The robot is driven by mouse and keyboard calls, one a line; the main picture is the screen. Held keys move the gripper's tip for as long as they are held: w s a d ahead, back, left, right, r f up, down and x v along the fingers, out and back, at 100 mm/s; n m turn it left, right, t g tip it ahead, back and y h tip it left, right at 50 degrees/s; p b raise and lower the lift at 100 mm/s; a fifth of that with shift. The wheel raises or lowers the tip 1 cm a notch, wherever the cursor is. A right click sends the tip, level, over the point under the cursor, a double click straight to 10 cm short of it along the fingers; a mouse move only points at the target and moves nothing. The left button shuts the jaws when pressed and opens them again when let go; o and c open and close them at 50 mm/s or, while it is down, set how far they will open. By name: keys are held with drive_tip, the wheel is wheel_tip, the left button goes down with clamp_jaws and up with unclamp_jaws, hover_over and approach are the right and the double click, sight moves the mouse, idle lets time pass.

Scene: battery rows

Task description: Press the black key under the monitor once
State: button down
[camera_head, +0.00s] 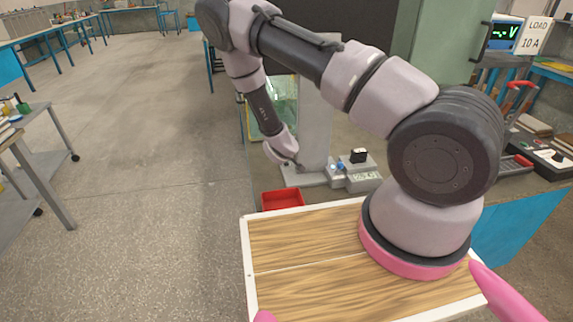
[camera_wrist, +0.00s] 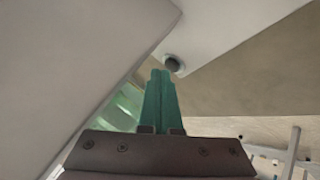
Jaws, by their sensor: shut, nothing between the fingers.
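A large dark panel, which looks like the monitor (camera_head: 345,30), stands at the top middle of the head view, partly hidden by my arm. A grey column (camera_head: 316,125) stands below it on a flat pale base (camera_head: 307,180). In the wrist view a small round dark key (camera_wrist: 174,63) sits on a pale surface. My gripper (camera_wrist: 160,73) is shut and empty, its green fingertips close beside the key. I cannot tell whether they touch it. In the head view my gripper (camera_head: 299,166) is low beside the column, its fingertips hardly visible.
A red tray (camera_head: 282,200) lies in front of the base. A small device with a display (camera_head: 364,177) and a black block (camera_head: 358,155) are to the right. A large grey surface (camera_wrist: 70,60) fills the left of the wrist view, close to the fingers.

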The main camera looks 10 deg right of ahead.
drive_tip(key=shift+f, duration=0.4)
idle(0.6)
drive_tip(key=shift+r, duration=0.8)
drive_tip(key=shift+r, duration=0.1)
wheel_tip(320, 180, up, 5)
drive_tip(key=shift+f, duration=0.1)
idle(0.7)
